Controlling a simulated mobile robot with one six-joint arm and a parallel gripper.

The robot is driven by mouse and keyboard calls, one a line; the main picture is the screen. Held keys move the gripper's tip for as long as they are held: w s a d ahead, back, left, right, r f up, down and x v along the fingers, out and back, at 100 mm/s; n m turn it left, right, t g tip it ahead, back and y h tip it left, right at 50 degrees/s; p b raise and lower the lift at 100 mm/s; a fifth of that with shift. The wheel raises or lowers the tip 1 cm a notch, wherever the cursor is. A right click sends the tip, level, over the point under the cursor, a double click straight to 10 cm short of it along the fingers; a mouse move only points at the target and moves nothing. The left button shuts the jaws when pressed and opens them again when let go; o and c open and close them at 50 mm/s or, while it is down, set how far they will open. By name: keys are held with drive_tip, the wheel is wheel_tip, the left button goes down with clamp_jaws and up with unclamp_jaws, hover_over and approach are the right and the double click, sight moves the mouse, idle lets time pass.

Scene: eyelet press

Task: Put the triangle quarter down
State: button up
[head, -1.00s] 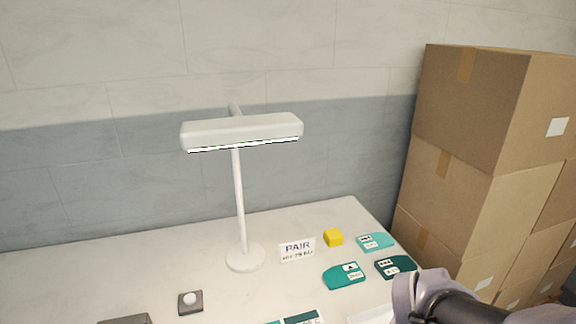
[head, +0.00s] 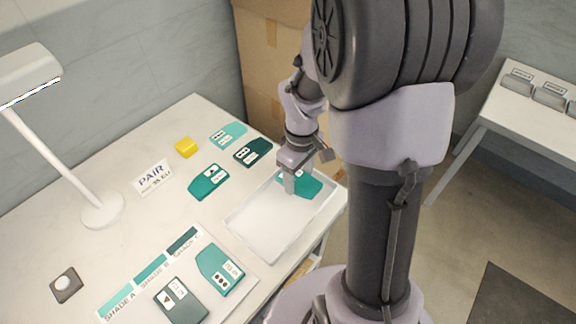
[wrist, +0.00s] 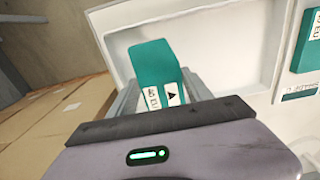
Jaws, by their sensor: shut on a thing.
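The triangle quarter (wrist: 152,62) is a teal plate with a black triangle on its white label, held between my gripper's fingers in the wrist view. In the head view the same teal plate (head: 310,187) is at the far right end of the white tray (head: 238,226), partly hidden by my gripper (head: 290,186). My gripper is shut on it. In the wrist view the tray's rim and pale floor (wrist: 205,45) lie behind the plate. I cannot tell whether the plate touches the tray.
Several other teal and dark green plates lie on the table, including a teal one (head: 220,268) near the shade card (head: 150,275). Cardboard boxes (head: 262,75) rise behind.

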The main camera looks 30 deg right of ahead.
sight(299, 180)
drive_tip(key=shift+f+b, duration=0.8)
drive_tip(key=shift+f, duration=0.8)
drive_tip(key=shift+f, duration=0.2)
drive_tip(key=o, duration=1.3)
drive_tip(key=shift+o, duration=0.2)
drive_tip(key=shift+r, duration=0.1)
